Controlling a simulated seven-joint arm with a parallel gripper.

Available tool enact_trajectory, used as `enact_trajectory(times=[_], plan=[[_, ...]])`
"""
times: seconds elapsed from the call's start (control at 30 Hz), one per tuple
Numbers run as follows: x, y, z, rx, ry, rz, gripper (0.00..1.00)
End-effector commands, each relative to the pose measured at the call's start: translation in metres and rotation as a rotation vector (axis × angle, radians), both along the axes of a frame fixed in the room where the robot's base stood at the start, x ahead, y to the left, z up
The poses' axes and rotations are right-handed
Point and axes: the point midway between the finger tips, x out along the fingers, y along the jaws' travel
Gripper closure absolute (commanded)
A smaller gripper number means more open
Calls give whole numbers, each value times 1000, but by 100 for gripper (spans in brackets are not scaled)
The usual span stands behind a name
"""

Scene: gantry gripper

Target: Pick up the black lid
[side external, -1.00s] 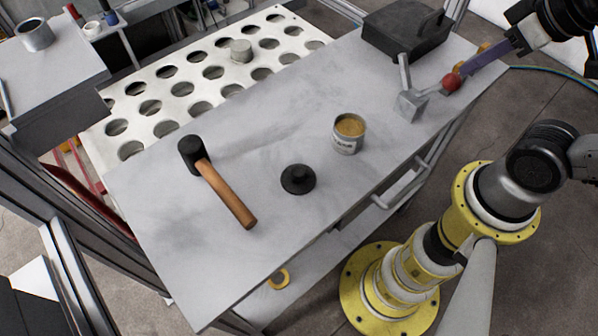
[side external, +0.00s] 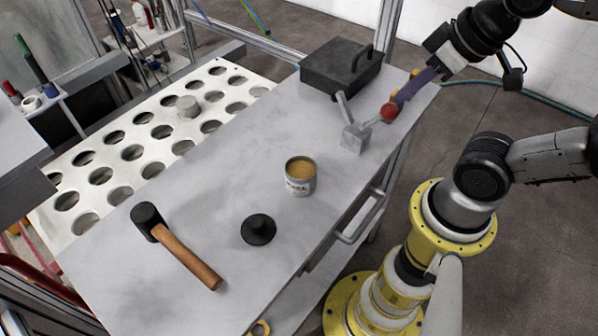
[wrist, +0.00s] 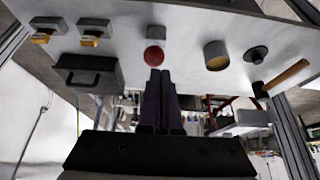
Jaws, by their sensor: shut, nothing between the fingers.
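The black lid (side external: 258,229) is a flat disc with a raised knob, lying on the grey table near its front edge. It also shows in the wrist view (wrist: 257,54), upper right, between an open can and a hammer. My gripper (side external: 400,99) is at the table's far right end, well away from the lid. Its purple fingers (wrist: 155,73) are together and empty, with the tips close to a red ball (side external: 389,111). I cannot tell whether they touch the ball.
An open can (side external: 299,178) stands between the lid and my gripper. A black toolbox (side external: 340,68) stands behind. A wooden-handled hammer (side external: 180,250) lies left of the lid.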

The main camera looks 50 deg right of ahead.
Motion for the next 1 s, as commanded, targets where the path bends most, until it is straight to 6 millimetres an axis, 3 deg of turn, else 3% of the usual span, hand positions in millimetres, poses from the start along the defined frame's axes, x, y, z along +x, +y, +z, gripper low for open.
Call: enact_trajectory(times=[0.03, 0.37, 0.73, 0.87, 1.0], plan=[[0, 0, 0, 0, 0, 0, 91], [0, 0, 0, 0, 0, 0, 33], [1, 0, 2, -13, -7, 29, 33], [21, 6, 22, -30, -35, 103, 33], [54, 35, 36, -46, -14, 279, 33]])
